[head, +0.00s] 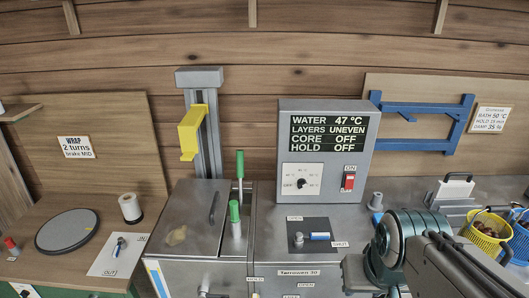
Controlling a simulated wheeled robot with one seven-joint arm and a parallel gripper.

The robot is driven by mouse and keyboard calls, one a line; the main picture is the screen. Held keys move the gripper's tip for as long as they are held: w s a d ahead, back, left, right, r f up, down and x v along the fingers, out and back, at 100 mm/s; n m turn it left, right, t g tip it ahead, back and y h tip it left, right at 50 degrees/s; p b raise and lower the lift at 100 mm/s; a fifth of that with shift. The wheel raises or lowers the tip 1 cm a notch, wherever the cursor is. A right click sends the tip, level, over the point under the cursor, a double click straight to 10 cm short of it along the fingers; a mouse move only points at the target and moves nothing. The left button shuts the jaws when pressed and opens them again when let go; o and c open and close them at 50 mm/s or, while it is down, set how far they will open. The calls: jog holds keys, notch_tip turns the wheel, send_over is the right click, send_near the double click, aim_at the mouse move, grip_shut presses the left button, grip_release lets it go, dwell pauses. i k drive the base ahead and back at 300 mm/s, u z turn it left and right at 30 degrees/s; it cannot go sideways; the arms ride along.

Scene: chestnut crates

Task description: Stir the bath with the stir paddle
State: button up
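The bath (180,271) is a steel tank left of centre, its top covered by a grey lid (190,199) with a bar handle. Two upright green-handled tools stand at the right side of the lid: a taller one (240,164) behind and a shorter one (234,211) in front. I cannot tell which is the stir paddle; their lower ends are hidden. The control box (326,115) reads water 47 °C, layers uneven, core off, hold off. My arm enters at the lower right, over the counter right of the bath; my gripper's fingers do not show.
A post (205,130) with a yellow bracket (192,131) rises behind the bath. A blue-handled valve (319,237) lies on the counter by my arm. A yellow basket (486,237) stands at right. A turntable (67,230) and white roll (130,208) are at left.

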aim_at(240, 160)
jog(key=u, duration=0.1)
jog(key=i, duration=0.85)
jog(key=u, duration=0.4)
